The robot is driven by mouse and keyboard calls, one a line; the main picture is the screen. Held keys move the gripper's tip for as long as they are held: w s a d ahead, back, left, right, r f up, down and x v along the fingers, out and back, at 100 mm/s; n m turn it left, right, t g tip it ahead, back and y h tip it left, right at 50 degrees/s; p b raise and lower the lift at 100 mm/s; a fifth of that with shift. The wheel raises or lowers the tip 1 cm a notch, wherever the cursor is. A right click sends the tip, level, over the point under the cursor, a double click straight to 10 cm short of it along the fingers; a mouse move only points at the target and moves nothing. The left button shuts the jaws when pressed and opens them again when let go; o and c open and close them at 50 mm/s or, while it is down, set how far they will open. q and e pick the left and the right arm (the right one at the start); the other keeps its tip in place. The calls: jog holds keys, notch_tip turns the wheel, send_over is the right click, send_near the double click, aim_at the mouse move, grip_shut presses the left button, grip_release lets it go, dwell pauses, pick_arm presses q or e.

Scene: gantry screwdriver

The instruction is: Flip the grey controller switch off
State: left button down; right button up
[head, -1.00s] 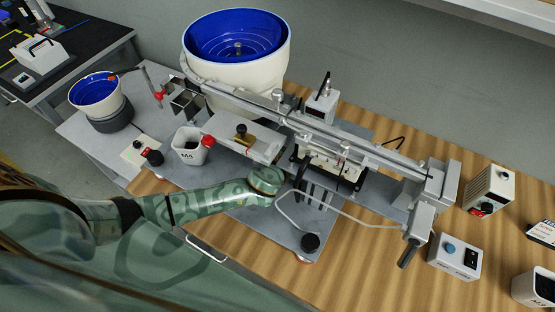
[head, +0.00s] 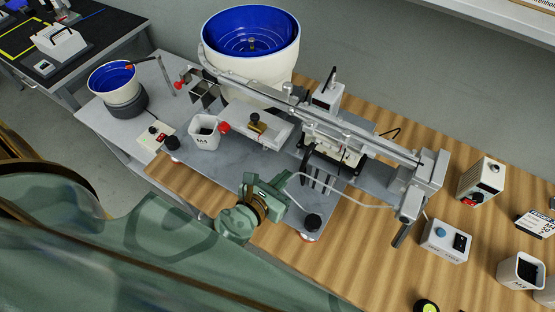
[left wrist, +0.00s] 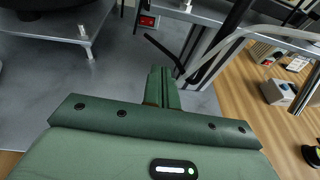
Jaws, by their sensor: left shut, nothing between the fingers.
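A grey controller box (head: 481,179) stands upright on the wooden bench at the right, with a red switch (head: 471,200) low on its front. A box with a small red part, apparently the same controller (left wrist: 264,51), shows at the upper right of the left wrist view. The switch position is too small to tell. My left gripper (head: 281,181) is over the front edge of the grey machine plate, well to the left of the controller. Its fingers (left wrist: 161,85) are shut with nothing between them. My right gripper is not in view.
A gantry machine (head: 330,125) spans the bench between my left gripper and the controller. A blue-button box (head: 445,240) and a white bin (head: 521,271) stand in front of the controller. A black knob (head: 312,222) is close right of my gripper.

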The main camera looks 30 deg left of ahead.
pick_arm(q)
jog(key=shift+d+v, duration=0.1)
jog(key=shift+v, duration=0.6)
jog(key=shift+d+v, duration=0.15)
jog(key=shift+v, duration=0.55)
